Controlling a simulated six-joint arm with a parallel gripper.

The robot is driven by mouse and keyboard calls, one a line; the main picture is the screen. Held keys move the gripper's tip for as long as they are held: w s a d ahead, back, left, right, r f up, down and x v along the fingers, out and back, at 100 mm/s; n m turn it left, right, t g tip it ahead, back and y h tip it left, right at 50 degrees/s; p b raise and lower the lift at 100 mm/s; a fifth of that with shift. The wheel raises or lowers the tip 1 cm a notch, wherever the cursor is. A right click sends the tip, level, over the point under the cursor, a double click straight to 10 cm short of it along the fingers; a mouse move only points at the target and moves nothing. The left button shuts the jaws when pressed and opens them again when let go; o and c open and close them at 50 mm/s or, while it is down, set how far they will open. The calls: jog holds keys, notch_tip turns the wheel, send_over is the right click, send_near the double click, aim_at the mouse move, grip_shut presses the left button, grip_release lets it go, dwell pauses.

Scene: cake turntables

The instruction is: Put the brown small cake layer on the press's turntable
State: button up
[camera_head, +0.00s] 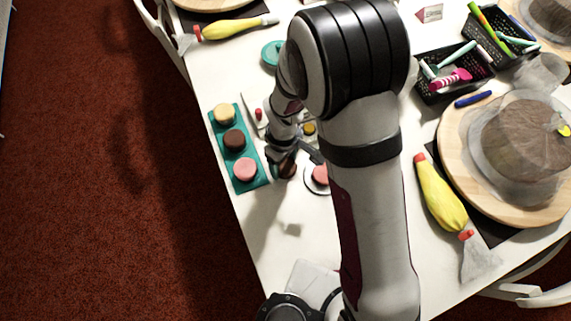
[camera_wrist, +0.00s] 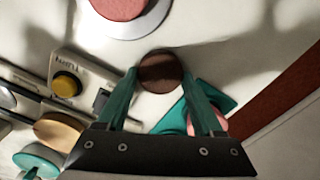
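The brown small cake layer (camera_wrist: 161,72) is between the two teal fingertips of my gripper (camera_wrist: 160,76), which touch it from both sides. In the head view my gripper (camera_head: 286,160) holds the brown layer (camera_head: 288,169) just right of the teal tray (camera_head: 264,180). The tray carries a tan layer (camera_head: 224,114), another brown layer (camera_head: 234,138) and a pink layer (camera_head: 245,169). A white turntable (camera_wrist: 158,22) bears a pink layer (camera_wrist: 122,6). A white device with a red knob (camera_head: 258,114) is partly hidden by my arm. I cannot tell which turntable is the press's.
A box marked TURN with a yellow button (camera_wrist: 67,85) stands left of my gripper. A yellow piping bag (camera_head: 441,195) and a wooden board (camera_head: 455,135) are at right. The table front (camera_head: 270,215) is clear.

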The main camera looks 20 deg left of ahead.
aim_at(289, 166)
jog(key=c, duration=0.6)
jog(key=shift+r, duration=0.45)
jog(key=r, duration=0.2)
jog(key=d+r, duration=0.1)
jog(key=r, duration=0.1)
jog(key=shift+w+d, duration=0.15)
jog(key=w+d+r+m, duration=0.4)
jog(key=d+r+m, duration=0.3)
jog(key=d+r, duration=0.45)
jog(key=w+d+r+m, duration=0.4)
jog(key=d+r+m, duration=0.3)
jog(key=d+r, duration=0.4)
jog(key=w+a+f+n, duration=0.2)
jog(key=w+a, duration=0.1)
jog(key=a, duration=0.9)
jog(key=w+a+f+n, duration=0.2)
jog(key=w+a, duration=0.1)
jog(key=a, duration=0.9)
jog(key=w+a+f+n, duration=0.1)
jog(key=a+f+n, duration=0.1)
jog(key=f, duration=0.4)
jog(key=w+a+f+n, duration=0.1)
jog(key=f, duration=0.5)
jog(key=w+a+f+n, duration=0.1)
jog(key=a+f+n, duration=0.1)
jog(key=f, duration=0.3)
jog(key=shift+a+f+n, duration=0.3)
jog(key=shift+f, duration=0.65)
